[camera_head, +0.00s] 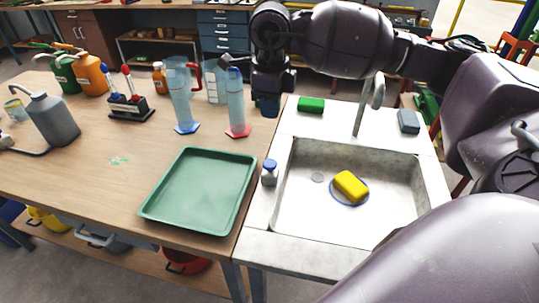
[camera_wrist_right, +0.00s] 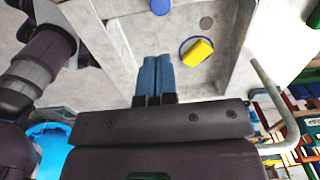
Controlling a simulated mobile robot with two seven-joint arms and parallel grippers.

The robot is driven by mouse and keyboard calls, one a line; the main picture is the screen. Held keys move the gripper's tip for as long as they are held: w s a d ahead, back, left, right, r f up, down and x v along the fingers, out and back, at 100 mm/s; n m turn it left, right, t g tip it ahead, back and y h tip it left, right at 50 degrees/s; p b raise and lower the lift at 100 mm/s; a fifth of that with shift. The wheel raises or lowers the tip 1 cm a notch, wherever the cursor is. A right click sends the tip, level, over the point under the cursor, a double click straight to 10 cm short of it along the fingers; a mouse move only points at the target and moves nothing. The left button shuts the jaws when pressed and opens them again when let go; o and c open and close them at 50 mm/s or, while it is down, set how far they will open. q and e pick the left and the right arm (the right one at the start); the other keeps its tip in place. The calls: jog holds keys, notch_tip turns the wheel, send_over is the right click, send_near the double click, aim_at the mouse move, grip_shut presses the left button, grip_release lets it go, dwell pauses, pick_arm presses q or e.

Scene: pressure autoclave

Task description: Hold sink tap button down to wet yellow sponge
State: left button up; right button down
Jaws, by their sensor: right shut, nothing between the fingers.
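The yellow sponge (camera_head: 350,186) lies in the sink basin (camera_head: 398,211) on a blue-rimmed round dish, and it also shows in the right wrist view (camera_wrist_right: 198,52). The grey curved tap (camera_head: 377,92) stands behind the basin; it also shows in the right wrist view (camera_wrist_right: 268,88). My right gripper (camera_head: 268,106) points down above the back left of the sink. Its blue fingers (camera_wrist_right: 157,76) are together and empty, apart from the blue top. My left gripper is out of view.
A green sponge (camera_head: 311,104) and a grey-blue block (camera_head: 409,121) lie on the sink's back ledge. Left of the sink are a green tray (camera_head: 198,190) and tall blue cylinders (camera_head: 184,100). Bottles stand farther left.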

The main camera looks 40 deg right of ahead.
aim_at(270, 164)
notch_tip(270, 164, down, 14)
jog(key=shift+f+b, duration=0.1)
jog(key=shift+b, duration=0.3)
dwell(0.3)
